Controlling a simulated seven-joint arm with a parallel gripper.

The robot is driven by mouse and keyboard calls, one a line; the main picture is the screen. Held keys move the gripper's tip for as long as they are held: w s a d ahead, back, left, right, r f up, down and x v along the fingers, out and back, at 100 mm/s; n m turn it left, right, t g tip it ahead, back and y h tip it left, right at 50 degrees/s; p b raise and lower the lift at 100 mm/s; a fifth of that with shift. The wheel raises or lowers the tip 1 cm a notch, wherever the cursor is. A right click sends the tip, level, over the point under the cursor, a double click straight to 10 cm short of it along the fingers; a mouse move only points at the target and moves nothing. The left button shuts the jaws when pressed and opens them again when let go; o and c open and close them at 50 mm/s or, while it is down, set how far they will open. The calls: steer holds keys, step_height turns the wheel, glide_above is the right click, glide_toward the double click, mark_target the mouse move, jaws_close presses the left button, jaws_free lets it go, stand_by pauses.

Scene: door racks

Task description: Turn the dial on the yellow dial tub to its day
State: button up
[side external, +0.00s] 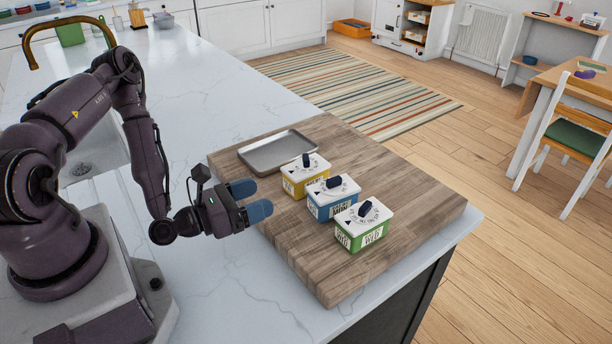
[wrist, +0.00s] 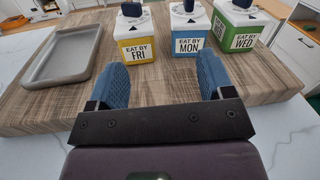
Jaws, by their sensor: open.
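The yellow dial tub (side external: 304,179) stands on the wooden board, the farthest of three tubs in a row in the side view. It has a white lid with a dark dial knob (side external: 306,160) on top. In the wrist view the yellow tub (wrist: 146,38) has a label reading "EAT BY FRI", and its knob (wrist: 132,9) is cut by the top edge. The day its dial points to is too small to read. My gripper (side external: 252,199) has blue fingers, open and empty, near the board's left edge and short of the tubs. It also shows in the wrist view (wrist: 163,82).
A blue tub (side external: 333,199) reading "MON" and a green tub (side external: 363,226) reading "WED" stand close beside the yellow one. A grey metal tray (side external: 278,152) lies on the wooden board (side external: 410,218) behind them. The board's near part is bare.

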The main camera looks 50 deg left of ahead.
mark_target(301, 168)
steer(key=w+a+y, duration=0.1)
steer(key=w, duration=0.7)
steer(key=w+a+y, duration=0.1)
steer(key=w, duration=0.4)
steer(key=shift+w+a+f+y, duration=0.1)
steer(key=shift+a+f+y, duration=0.1)
steer(key=shift+a+y, duration=0.1)
steer(key=shift+c, duration=0.4)
steer(key=c, duration=0.7)
steer(key=shift+c, duration=0.9)
steer(key=shift+r, duration=0.15)
